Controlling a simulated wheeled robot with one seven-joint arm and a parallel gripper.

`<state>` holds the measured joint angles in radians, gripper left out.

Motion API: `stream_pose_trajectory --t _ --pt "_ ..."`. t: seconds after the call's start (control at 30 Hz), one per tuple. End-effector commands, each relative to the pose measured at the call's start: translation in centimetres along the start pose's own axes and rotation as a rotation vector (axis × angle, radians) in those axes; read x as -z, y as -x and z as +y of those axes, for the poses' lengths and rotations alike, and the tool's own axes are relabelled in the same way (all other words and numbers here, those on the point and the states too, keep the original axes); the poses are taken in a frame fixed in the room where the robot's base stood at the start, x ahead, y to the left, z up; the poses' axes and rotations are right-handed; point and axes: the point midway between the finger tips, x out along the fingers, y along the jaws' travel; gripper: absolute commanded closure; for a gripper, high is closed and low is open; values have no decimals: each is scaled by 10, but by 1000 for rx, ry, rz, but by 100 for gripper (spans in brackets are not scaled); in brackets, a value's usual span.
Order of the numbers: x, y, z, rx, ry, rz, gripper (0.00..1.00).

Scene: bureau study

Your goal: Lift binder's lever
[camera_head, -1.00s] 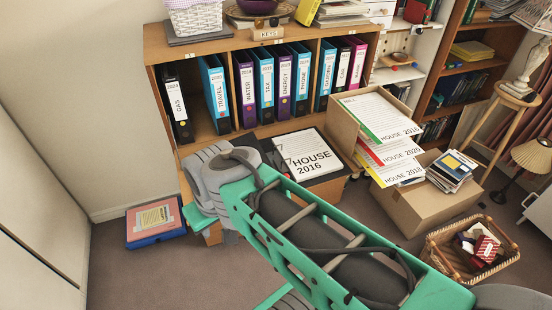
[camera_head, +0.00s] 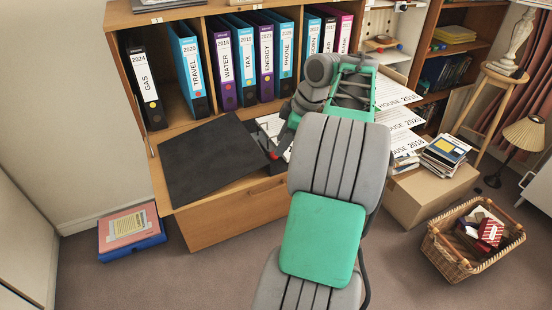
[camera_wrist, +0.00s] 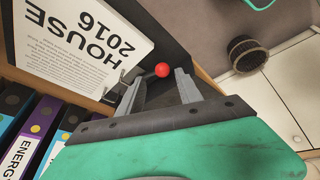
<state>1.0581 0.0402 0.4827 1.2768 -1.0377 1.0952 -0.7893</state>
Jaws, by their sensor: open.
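The open binder lies on the bureau, its black cover (camera_head: 210,160) spread to the left. White paper reading HOUSE 2016 (camera_wrist: 85,40) lies in it, mostly hidden by my arm in the head view. The lever's red ball tip (camera_wrist: 162,70) shows in the wrist view; the rest of the lever is hard to make out. My gripper (camera_wrist: 160,76) is open, with one finger on each side of the red ball. The ball appears level with the fingertips; I cannot tell whether either finger touches it.
Upright labelled binders (camera_head: 245,62) line the shelf behind. A cardboard box (camera_head: 432,195) and a wicker basket (camera_head: 470,240) stand on the floor at right. Blue and pink folders (camera_head: 130,230) lie at left. The floor in front is clear.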

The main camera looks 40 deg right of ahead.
Motion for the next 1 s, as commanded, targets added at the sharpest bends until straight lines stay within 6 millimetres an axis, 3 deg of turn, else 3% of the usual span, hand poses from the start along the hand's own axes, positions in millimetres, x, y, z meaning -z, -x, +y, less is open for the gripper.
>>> stream_pose_trajectory --t 0.03,0.2,0.53,1.0 --pt "-1 -16 -1 3 1 1 58" --pt "0 -41 -1 0 0 1 58" --pt "1 -48 0 0 -2 0 58" --pt "0 -48 -1 1 -2 0 96"
